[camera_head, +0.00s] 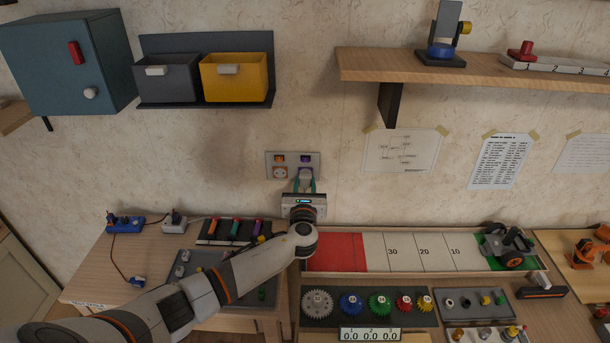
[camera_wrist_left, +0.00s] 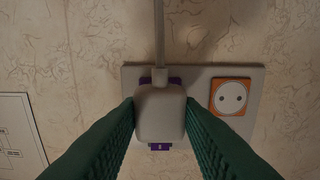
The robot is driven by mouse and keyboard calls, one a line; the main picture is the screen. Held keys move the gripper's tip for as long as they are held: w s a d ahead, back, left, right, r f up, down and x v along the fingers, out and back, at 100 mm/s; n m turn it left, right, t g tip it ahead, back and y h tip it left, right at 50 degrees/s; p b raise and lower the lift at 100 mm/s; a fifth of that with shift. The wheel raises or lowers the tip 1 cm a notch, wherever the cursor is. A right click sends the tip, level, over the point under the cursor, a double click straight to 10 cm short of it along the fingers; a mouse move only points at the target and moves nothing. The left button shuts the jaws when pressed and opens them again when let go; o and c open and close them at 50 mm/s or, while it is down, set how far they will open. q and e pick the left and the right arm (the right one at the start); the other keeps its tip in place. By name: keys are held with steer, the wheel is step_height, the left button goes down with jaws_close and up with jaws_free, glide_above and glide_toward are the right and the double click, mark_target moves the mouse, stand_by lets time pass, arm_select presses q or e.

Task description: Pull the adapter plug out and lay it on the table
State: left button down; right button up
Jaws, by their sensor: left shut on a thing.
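The grey adapter plug (camera_head: 306,173) is at the purple-marked lower right socket of the wall plate (camera_head: 271,155). In the left wrist view the plug (camera_wrist_left: 160,112) covers most of that purple socket, and its cable (camera_wrist_left: 159,40) runs to the top of the picture. I cannot tell whether the plug is fully seated. My left gripper (camera_head: 305,184) is shut on the plug, with its green fingers on both sides; the fingers also show in the left wrist view (camera_wrist_left: 160,125). The wooden table (camera_head: 95,270) is below. My right gripper is not in view.
An orange socket (camera_wrist_left: 231,97) sits beside the plug. Bins (camera_head: 233,78) and a shelf (camera_head: 480,72) are higher up.

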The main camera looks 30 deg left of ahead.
mark_target(305, 184)
arm_select(q)
steer(key=shift+p+v, duration=1.2)
steer(key=shift+v, duration=0.8)
steer(key=shift+s+d+f, duration=0.1)
steer(key=shift+s+d, duration=0.05)
steer(key=shift+s, duration=0.1)
steer(key=s+d+r+m+h, duration=0.1)
steer(key=s+d, duration=0.3)
steer(key=s, duration=0.4)
steer(key=s+d+r+m+t+h, duration=0.1)
steer(key=s+d+r+m+h, duration=0.1)
steer(key=s, duration=0.7)
steer(key=s+d+r+m+h, duration=0.2)
steer(key=s+d, duration=0.4)
steer(key=s, duration=0.3)
steer(key=r+h, duration=0.1)
steer(key=h, duration=0.1)
steer(key=shift+s+r+t+h+b, duration=0.2)
steer(key=shift+r+t+h+b, duration=0.05)
steer(key=shift+t+h+b, duration=0.15)
steer(key=shift+a, duration=0.1)
